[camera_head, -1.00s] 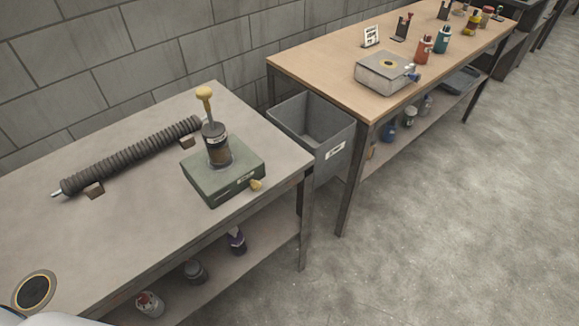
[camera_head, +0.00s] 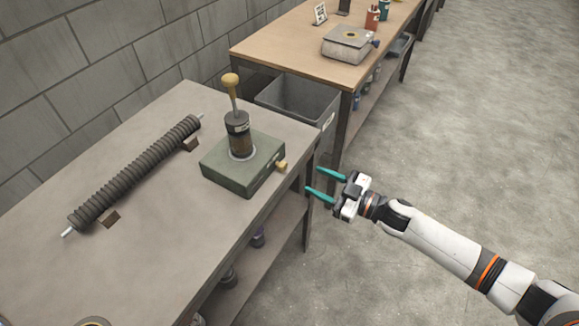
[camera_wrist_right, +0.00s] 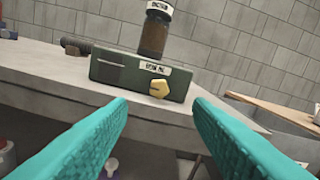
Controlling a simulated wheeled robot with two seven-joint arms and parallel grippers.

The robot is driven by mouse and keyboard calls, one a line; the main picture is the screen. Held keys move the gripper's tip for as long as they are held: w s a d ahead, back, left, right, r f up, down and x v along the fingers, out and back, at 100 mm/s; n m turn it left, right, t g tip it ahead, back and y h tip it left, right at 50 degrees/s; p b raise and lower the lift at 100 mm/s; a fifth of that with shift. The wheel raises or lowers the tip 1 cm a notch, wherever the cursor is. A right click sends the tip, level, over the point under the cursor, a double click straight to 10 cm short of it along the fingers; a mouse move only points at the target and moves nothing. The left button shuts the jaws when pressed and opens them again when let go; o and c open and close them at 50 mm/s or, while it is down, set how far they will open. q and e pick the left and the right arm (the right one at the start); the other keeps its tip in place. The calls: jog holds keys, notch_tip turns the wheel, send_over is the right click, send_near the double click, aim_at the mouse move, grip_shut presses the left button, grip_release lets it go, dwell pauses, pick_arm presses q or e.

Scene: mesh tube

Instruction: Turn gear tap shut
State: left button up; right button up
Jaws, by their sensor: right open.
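The gear unit is a green box (camera_head: 232,178) on the near grey table, with a dark jar (camera_head: 240,140) standing upright on top. A small yellow tap (camera_head: 282,166) sticks out of the box's right side. In the right wrist view the tap (camera_wrist_right: 159,88) sits low on the box's front face, under a white label, between and beyond the fingers. My right gripper (camera_head: 318,180) is open and empty, with teal fingers pointing at the tap from the right, apart from it and just off the table's edge. My left gripper is not in view.
A ribbed dark roller (camera_head: 140,172) lies on rests at the left of the grey table (camera_head: 150,255). A grey bin (camera_head: 300,100) stands behind the table. A wooden-topped bench (camera_head: 290,50) holds a grey box (camera_head: 347,46). The floor at right is open.

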aim_at(286, 166)
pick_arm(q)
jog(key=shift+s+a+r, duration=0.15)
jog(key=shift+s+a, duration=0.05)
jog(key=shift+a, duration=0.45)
pick_arm(e)
jog(key=x, duration=0.8)
jog(key=shift+w+a, duration=0.1)
jog(key=shift+a, duration=0.15)
jog(key=c, duration=1)
pick_arm(q)
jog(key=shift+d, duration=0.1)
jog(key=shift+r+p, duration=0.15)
jog(key=shift+p, duration=0.15)
pick_arm(e)
jog(key=shift+r+m+p, duration=0.15)
jog(key=shift+m+p, duration=0.45)
jog(key=shift+m, duration=0.2)
jog(key=shift+m+p, duration=0.45)
jog(key=shift+m, duration=0.25)
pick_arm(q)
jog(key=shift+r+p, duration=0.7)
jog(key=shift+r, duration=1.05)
pick_arm(e)
jog(key=shift+w+m, duration=0.1)
jog(key=shift+m, duration=1.9)
